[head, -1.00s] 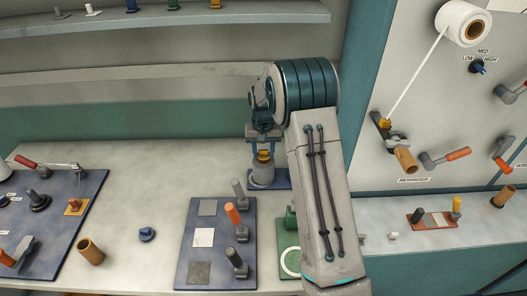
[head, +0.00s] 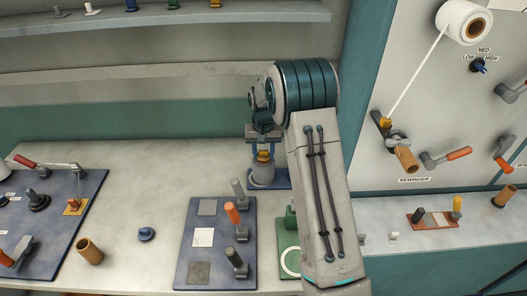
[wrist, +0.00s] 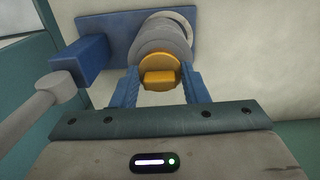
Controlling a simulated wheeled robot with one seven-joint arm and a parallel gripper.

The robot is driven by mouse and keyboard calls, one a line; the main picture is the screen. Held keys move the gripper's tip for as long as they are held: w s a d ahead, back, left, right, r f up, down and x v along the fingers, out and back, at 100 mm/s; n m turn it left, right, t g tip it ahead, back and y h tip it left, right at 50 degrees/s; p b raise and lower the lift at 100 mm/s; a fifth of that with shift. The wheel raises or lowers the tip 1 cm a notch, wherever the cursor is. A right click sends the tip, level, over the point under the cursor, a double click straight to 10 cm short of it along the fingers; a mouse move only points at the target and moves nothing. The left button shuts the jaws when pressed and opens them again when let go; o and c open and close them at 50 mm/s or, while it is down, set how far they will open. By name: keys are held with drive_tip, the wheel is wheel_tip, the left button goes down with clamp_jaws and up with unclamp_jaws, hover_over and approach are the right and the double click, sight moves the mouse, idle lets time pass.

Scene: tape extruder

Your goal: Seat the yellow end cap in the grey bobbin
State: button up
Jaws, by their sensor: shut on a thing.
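The yellow end cap (head: 263,155) is at the top of the grey bobbin (head: 261,175), which stands on a blue base plate on the bench. In the wrist view the round cap (wrist: 159,62), with its block-shaped grip tab, lines up with the end of the bobbin (wrist: 163,38). I cannot tell whether the cap is fully down in it. My gripper (head: 263,147) is above the bobbin, pointing down, its blue fingers (wrist: 161,88) on either side of the cap and shut on it. The bobbin's opening is hidden by the cap.
A blue block (wrist: 80,60) is left of the fingers in the wrist view. A dark blue board (head: 216,270) with pegs and square pads lies in front of the bobbin. A green plate (head: 288,240) is partly behind my arm. Bare bench lies left of the bobbin.

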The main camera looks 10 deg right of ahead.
sight(263, 151)
drive_tip(key=shift+f+b, duration=0.35)
drive_tip(key=shift+f, duration=0.25)
drive_tip(key=o, duration=1)
drive_tip(key=shift+o, duration=0.2)
wheel_tip(263, 151, up, 14)
drive_tip(key=b, duration=0.1)
